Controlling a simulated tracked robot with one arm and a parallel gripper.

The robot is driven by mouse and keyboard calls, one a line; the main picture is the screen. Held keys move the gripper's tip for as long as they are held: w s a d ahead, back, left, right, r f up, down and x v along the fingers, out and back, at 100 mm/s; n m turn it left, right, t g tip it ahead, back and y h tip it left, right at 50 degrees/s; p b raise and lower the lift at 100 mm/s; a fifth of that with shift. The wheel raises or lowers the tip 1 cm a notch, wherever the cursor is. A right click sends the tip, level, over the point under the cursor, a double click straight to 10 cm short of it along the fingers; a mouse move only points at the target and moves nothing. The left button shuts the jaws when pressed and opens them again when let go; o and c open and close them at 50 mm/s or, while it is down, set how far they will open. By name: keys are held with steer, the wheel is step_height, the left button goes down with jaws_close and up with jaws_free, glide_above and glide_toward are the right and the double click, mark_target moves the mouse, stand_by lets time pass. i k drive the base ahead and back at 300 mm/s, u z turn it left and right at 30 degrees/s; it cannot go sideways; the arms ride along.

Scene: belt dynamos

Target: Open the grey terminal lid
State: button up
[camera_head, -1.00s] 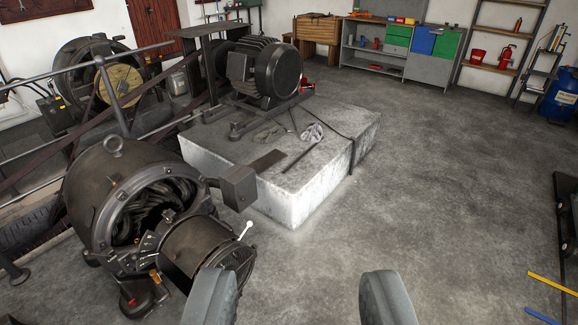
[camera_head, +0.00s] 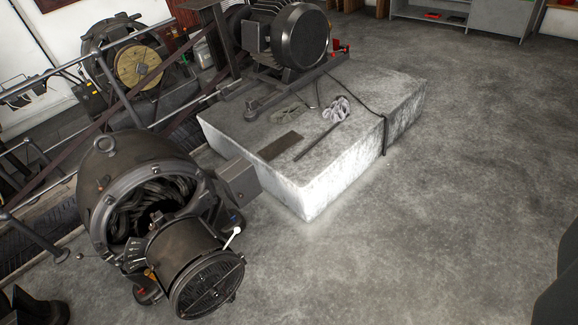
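A dark round dynamo (camera_head: 140,180) stands at the lower left, its ring-shaped front showing coiled windings. A dark box (camera_head: 238,184) sticks out from its right side, and a white-knobbed lever (camera_head: 233,237) stands below the box. A grey box (camera_head: 256,38) sits on the side of the ribbed motor at the top. I cannot tell which box carries the grey terminal lid; no lid stands visibly open. One finger of my gripper (camera_head: 560,285) seems to show as a dark shape at the lower right edge, wide apart and touching nothing. The other finger is not clearly visible.
The motor stands on a pale concrete block (camera_head: 340,178), with a rag (camera_head: 336,108) and a flat bar on top. Belts and rails run along the left. Another machine (camera_head: 125,60) stands behind. The floor (camera_head: 430,230) at the right is clear.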

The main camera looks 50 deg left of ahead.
mark_target(242, 184)
steer(key=z, duration=0.05)
steer(key=i, duration=1.25)
steer(key=u, duration=0.8)
steer(key=i, duration=1.15)
steer(key=u, duration=0.85)
steer(key=i, duration=0.3)
steer(key=u, duration=0.2)
